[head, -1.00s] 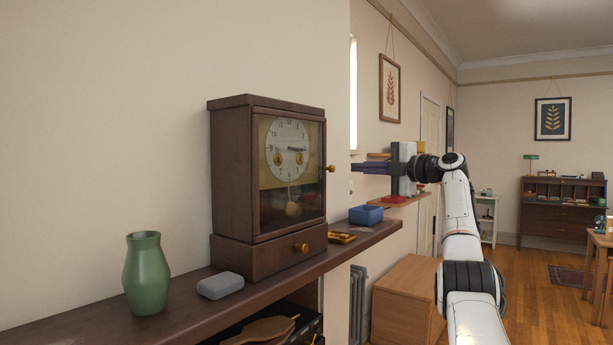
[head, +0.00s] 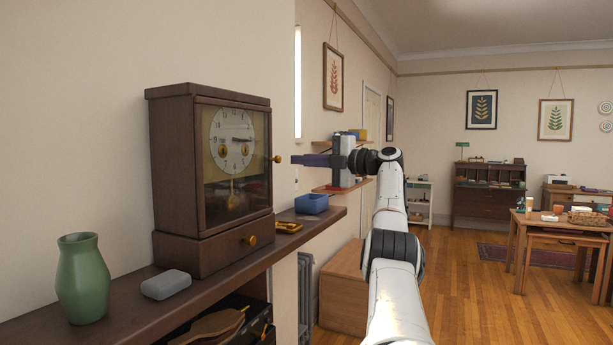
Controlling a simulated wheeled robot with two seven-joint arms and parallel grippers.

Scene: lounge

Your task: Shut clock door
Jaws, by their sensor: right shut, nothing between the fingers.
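The mantel clock (head: 178,165) is a dark wooden case standing upright on a dark shelf. Its glazed door (head: 234,213) covers the dial and pendulum and looks flush with the case front. A brass knob (head: 277,159) sits at the door's right edge. My right gripper (head: 294,160) is shut and empty, its dark fingers pointing left, a short way to the right of the knob and apart from it in the picture. My left gripper is not in view.
A drawer with a brass knob (head: 250,240) is below the clock door. Small wall shelves (head: 338,188) are behind my gripper.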

